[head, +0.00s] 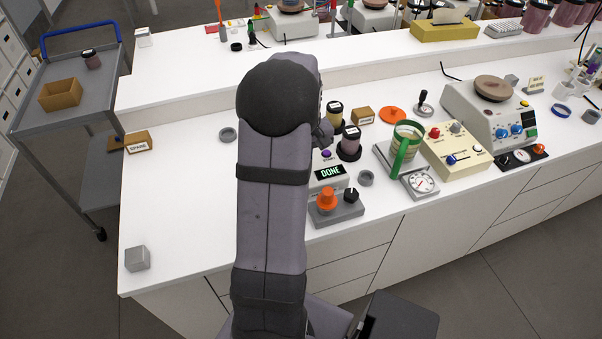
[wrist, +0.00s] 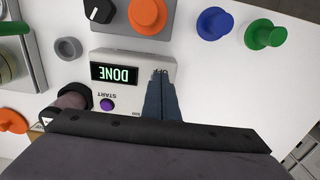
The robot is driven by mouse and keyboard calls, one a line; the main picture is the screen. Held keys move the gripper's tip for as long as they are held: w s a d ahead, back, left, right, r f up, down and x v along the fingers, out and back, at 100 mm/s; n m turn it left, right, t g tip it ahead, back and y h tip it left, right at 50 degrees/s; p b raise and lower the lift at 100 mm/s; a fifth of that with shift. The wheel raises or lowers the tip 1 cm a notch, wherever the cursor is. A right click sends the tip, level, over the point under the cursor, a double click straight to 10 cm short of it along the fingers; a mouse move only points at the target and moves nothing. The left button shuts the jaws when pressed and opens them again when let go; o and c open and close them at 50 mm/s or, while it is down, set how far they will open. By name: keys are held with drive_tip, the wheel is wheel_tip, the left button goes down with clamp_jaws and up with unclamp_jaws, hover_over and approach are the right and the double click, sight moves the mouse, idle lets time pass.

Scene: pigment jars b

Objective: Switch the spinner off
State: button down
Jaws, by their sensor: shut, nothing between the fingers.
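The spinner seems to be the pale box with a lit DONE display (head: 329,171), partly behind my arm in the head view. In the wrist view its casing (wrist: 133,61) shows the display upside down, a purple START button (wrist: 107,104) and a partly covered OFF label at the front right. My gripper (wrist: 161,84) is shut and empty, its fingers over the casing beside that label. The fingers hide whatever switch is there. I cannot tell whether they touch it. In the head view my arm hides the gripper.
A grey base with an orange knob (wrist: 147,14) and black knob (wrist: 99,10) stands close by the spinner. Blue (wrist: 213,25) and green (wrist: 266,34) knobs stand to the right. Dark-lidded jars (head: 350,142) stand behind the spinner. The counter's left part is mostly clear.

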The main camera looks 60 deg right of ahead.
drive_tip(key=shift+f, duration=0.5)
drive_tip(key=shift+r, duration=0.15)
wheel_tip(320, 180, up, 4)
drive_tip(key=p, duration=0.3)
wheel_tip(320, 180, up, 7)
drive_tip(key=b, duration=0.1)
drive_tip(key=shift+b, duration=0.35)
drive_tip(key=shift+r, duration=0.1)
idle(0.5)
